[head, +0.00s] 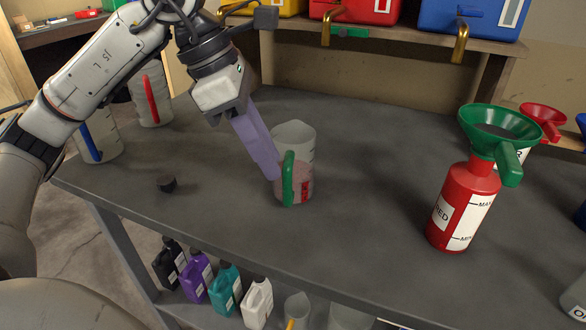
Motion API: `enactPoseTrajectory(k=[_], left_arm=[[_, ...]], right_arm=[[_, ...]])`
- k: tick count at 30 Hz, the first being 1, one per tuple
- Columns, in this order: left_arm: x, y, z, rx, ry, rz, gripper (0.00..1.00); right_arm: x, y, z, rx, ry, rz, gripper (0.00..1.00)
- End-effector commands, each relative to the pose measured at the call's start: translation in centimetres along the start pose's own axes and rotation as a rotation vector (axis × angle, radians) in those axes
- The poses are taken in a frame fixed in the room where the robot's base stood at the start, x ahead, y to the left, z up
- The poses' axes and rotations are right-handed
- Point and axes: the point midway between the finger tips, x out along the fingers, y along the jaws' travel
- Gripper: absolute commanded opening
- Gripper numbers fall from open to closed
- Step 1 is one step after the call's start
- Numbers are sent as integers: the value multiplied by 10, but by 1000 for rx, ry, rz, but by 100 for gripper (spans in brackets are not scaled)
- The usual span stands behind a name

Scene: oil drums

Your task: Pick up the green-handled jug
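The green-handled jug (303,160) stands upright on the grey workbench. It is clear, with a pinkish lower part and a red mark, and its green handle (288,180) faces toward me. My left gripper (268,172) reaches down from the upper left. Its purple fingers overlap the jug's left side, with their tips just left of the handle's upper part. The fingers line up in this view, so I cannot tell whether they are apart, or whether they touch the handle. The jug looks unlifted. My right gripper is not in view.
A red bottle (463,210) with a green funnel (500,124) stands at the right. A blue-handled jug (98,140) and a red-handled jug (152,95) stand at the left. Drums with brass taps line the back shelf. The bench's middle is clear.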

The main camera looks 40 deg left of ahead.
Motion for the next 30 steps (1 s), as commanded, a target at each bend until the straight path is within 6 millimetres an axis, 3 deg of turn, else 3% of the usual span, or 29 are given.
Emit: enactPoseTrajectory(k=[15,23,27,30], left_arm=[[58,-3,-2,1,2,-1,22],[61,-2,-1,1,-1,1,22],[61,-2,-1,1,0,1,0],[60,-2,-1,1,0,1,0]], right_arm=[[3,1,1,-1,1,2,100],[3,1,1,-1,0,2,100],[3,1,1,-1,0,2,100],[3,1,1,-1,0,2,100]])
